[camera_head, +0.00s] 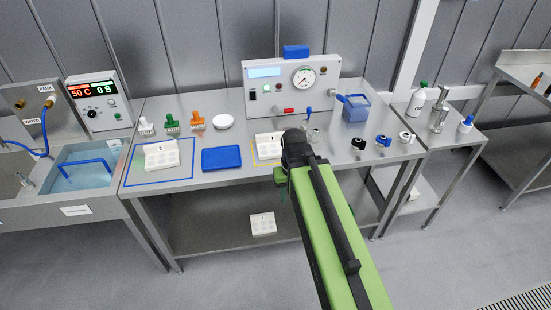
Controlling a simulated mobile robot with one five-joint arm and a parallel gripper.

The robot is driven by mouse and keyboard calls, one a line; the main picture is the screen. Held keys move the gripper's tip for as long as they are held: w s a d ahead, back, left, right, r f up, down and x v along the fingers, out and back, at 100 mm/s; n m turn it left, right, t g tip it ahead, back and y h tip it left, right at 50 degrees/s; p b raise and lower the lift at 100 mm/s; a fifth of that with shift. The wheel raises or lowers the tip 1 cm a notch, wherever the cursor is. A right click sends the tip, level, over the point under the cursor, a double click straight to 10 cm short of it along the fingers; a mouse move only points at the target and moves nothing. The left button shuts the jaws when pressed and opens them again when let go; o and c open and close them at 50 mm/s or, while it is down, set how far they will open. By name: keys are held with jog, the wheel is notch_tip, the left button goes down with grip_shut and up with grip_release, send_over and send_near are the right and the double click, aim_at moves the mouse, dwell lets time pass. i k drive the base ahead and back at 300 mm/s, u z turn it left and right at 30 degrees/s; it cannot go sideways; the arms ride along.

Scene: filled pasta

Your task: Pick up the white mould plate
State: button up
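Three white mould plates with round cavities show. One white mould plate (161,155) lies on the bench inside a blue outline at the left. Another white plate (267,146) lies inside a yellow outline, its right side partly hidden by my arm. A third white plate (263,224) lies on the lower shelf. My green arm reaches from the bottom right to the bench's front edge, its dark end beside the plate in the yellow outline. My gripper's fingers do not show; they seem hidden behind the arm.
A blue tray (221,158) lies between the two bench plates. Handled tools (172,123), a white dish (223,121) and a gauge box (292,84) stand behind. A blue container (356,109) and small knobbed items (382,143) are right. A water bath (86,168) is left.

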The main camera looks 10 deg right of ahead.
aim_at(267, 146)
jog(key=u, duration=0.35)
jog(key=i, duration=0.75)
jog(key=u, duration=0.9)
jog(key=i, duration=0.75)
jog(key=u, duration=0.45)
